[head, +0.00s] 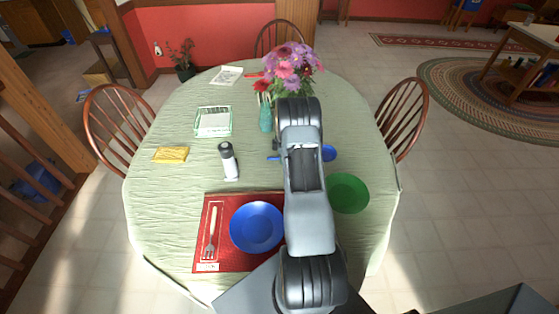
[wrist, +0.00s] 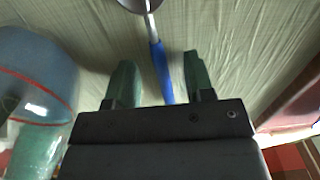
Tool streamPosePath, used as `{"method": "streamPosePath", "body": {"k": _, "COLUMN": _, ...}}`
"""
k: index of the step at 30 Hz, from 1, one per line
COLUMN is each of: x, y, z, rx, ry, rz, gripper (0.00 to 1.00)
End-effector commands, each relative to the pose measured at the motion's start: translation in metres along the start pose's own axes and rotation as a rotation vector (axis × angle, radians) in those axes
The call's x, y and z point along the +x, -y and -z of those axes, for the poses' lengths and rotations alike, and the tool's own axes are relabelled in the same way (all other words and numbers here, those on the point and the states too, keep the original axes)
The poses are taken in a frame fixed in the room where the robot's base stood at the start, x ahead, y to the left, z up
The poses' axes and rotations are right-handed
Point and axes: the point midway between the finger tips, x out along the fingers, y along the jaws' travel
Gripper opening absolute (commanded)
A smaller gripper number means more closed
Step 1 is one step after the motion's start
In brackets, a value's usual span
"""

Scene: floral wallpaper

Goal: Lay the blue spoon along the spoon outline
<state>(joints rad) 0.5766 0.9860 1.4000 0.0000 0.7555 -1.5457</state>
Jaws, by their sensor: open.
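The blue spoon shows in the wrist view as a blue handle (wrist: 162,72) with a metal bowl at the top edge, lying on the pale green cloth. My gripper (wrist: 159,72) is open, with one green finger on each side of the handle; I cannot tell whether they touch it. The head view hides the gripper behind my arm. The red placemat (head: 213,262) lies at the near side of the table, with a blue plate (head: 257,227) and a fork (head: 211,232) on its left. My arm covers its right part, and no spoon outline is visible.
A green plate (head: 348,193) is right of my arm. A blurred bluish rounded object (wrist: 38,90) is close left in the wrist view.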

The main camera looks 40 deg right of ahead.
Motion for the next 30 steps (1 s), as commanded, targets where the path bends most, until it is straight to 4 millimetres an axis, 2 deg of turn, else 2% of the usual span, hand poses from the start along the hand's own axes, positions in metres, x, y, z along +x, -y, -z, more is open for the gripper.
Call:
{"method": "streamPosePath", "body": {"k": 6, "x": 0.0005, "y": -0.0002, "z": 0.0000, "rx": 0.000, "ry": 0.000, "rz": -0.001, "gripper": 0.48}}
{"method": "streamPosePath", "body": {"k": 21, "x": 0.0003, "y": 0.0000, "z": 0.0002, "rx": 0.000, "ry": 0.000, "rz": 0.000, "gripper": 0.01}}
{"method": "streamPosePath", "body": {"k": 30, "x": -0.0006, "y": -0.0001, "z": 0.0002, "rx": 0.000, "ry": 0.000, "rz": 0.000, "gripper": 0.00}}
